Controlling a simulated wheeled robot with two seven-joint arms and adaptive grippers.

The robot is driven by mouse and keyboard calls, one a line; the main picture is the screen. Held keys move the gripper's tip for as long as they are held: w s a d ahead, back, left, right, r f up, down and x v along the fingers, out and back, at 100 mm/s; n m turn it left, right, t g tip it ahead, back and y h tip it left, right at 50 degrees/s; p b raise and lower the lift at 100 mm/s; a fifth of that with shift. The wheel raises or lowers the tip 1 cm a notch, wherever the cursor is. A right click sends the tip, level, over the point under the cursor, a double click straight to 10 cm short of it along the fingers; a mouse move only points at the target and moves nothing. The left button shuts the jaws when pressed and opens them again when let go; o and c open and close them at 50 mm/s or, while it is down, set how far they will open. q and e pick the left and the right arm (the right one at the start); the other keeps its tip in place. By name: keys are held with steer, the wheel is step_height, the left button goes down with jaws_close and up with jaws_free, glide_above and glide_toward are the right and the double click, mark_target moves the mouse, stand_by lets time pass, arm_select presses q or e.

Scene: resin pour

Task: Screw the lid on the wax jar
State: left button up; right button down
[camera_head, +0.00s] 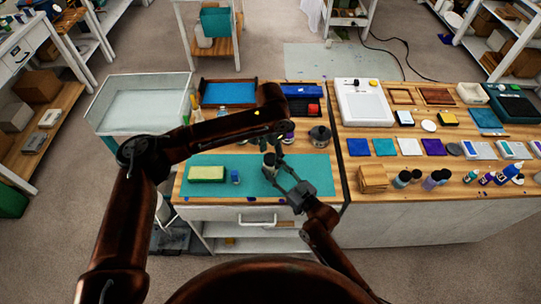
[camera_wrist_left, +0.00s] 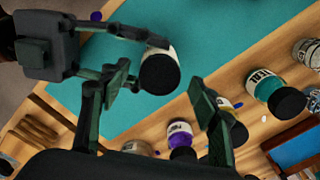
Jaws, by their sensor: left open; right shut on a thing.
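A small jar with a pale label and a black lid (camera_wrist_left: 160,72) is between the fingers of my right gripper (camera_head: 277,170), above the teal mat (camera_head: 315,175). The jar (camera_head: 269,161) shows small in the head view, partly hidden by the gripper. The lid sits on the jar's top; I cannot tell how tight it is. My left gripper (camera_head: 277,141) is open just above the jar. In the left wrist view its two fingers are spread on either side of the lid, apart from it.
A dark grey pot (camera_head: 319,136) stands behind right. The mat's right part is clear.

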steer(key=c, duration=1.1)
jaws_free()
steer(key=shift+c, duration=0.2)
arm_select(q)
step_height(320, 180, up, 11)
arm_select(e)
steer(key=v, duration=1.2)
